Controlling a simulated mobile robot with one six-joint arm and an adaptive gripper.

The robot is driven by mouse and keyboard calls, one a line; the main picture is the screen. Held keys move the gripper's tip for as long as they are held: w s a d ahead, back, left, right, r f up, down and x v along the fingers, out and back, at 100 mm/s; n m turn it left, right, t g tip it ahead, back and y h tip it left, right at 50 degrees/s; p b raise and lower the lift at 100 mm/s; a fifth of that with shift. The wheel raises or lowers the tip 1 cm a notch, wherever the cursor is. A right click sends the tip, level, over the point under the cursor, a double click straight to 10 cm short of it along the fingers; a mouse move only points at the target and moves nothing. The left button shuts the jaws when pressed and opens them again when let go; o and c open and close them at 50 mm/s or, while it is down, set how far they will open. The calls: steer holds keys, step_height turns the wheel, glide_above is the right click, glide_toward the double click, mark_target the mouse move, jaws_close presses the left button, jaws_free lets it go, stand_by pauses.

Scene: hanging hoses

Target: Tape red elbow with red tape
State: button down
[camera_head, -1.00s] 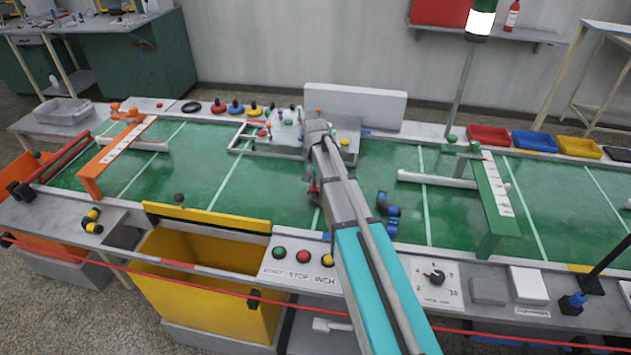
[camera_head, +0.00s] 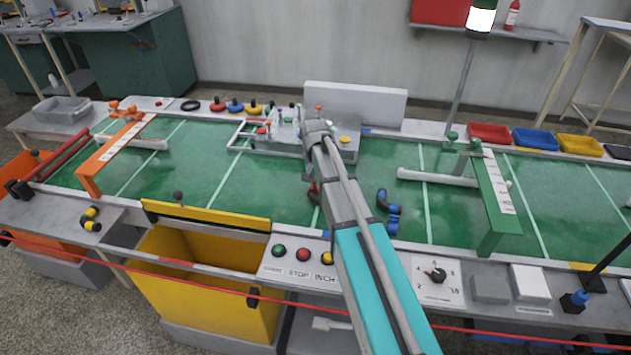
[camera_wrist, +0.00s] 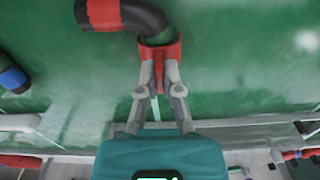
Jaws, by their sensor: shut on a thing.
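In the wrist view, a black curved elbow (camera_wrist: 135,14) with a red band at its left end lies over the green surface. My gripper (camera_wrist: 160,82) is shut on the tab of a forked red piece (camera_wrist: 160,52). This piece sits at the elbow's right end; I cannot tell whether it touches the elbow or is the red tape. In the head view, my gripper (camera_head: 314,180) is low over the green belt and my arm hides much of it. A red roll-like thing (camera_head: 218,107) stands at the back edge.
A blue elbow (camera_head: 388,207) lies right of my arm. A yellow-and-black elbow (camera_head: 90,219) lies on the left ledge. An orange gate (camera_head: 110,160) and a green gate (camera_head: 498,200) span the belt. A yellow bin (camera_head: 205,285) stands in front. The belt's left middle is clear.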

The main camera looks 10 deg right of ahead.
steer(key=shift+f, duration=0.35)
stand_by(0.4)
steer(key=c, duration=0.7)
jaws_free()
steer(key=shift+r, duration=0.2)
